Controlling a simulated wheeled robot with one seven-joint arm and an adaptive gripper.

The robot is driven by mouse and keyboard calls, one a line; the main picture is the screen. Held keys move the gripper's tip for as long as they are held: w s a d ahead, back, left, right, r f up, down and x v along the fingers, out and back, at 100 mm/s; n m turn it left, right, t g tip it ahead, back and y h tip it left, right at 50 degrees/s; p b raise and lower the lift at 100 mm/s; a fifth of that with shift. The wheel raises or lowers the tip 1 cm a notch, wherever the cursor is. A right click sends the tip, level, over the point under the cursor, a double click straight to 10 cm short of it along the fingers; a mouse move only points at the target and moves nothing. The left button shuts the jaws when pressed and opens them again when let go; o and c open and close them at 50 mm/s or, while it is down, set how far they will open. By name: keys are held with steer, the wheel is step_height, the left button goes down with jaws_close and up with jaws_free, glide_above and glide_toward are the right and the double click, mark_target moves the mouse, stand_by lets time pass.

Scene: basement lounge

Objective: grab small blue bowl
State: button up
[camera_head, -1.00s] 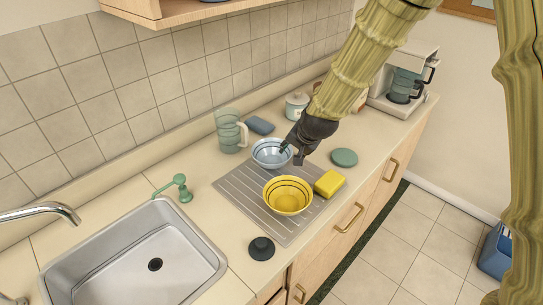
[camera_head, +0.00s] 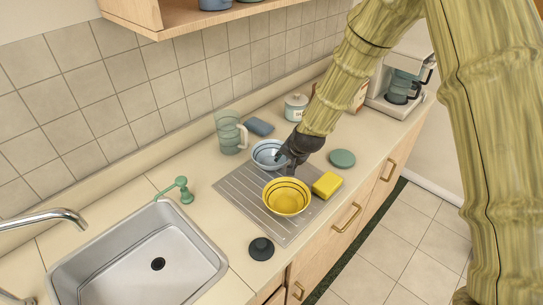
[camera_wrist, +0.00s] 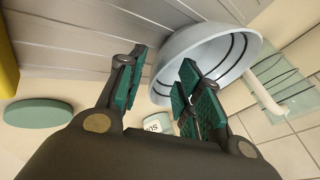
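The small blue bowl (camera_head: 264,149) sits at the back of the metal drainboard (camera_head: 236,199), upright, its right side partly hidden by my gripper. My gripper (camera_head: 281,160) is at the bowl's right side, fingers pointing toward it. In the wrist view the gripper (camera_wrist: 158,88) is open, its green-padded fingers apart. The bowl (camera_wrist: 208,58) fills the upper middle there; the right finger overlaps the bowl in the picture, and the left finger is outside it. Whether either finger touches the bowl cannot be told.
A yellow bowl (camera_head: 287,197) stands just in front of the blue one, with a yellow sponge (camera_head: 327,185) beside it. A clear mug (camera_head: 229,134) and a blue-grey sponge (camera_head: 259,126) are behind. A green disc (camera_head: 342,158) lies right; a sink (camera_head: 135,262) is left.

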steer(key=shift+w+a+f, duration=0.1)
steer(key=shift+w+f, duration=0.1)
steer(key=shift+f, duration=0.15)
jaws_close()
steer(key=shift+r, duration=0.1)
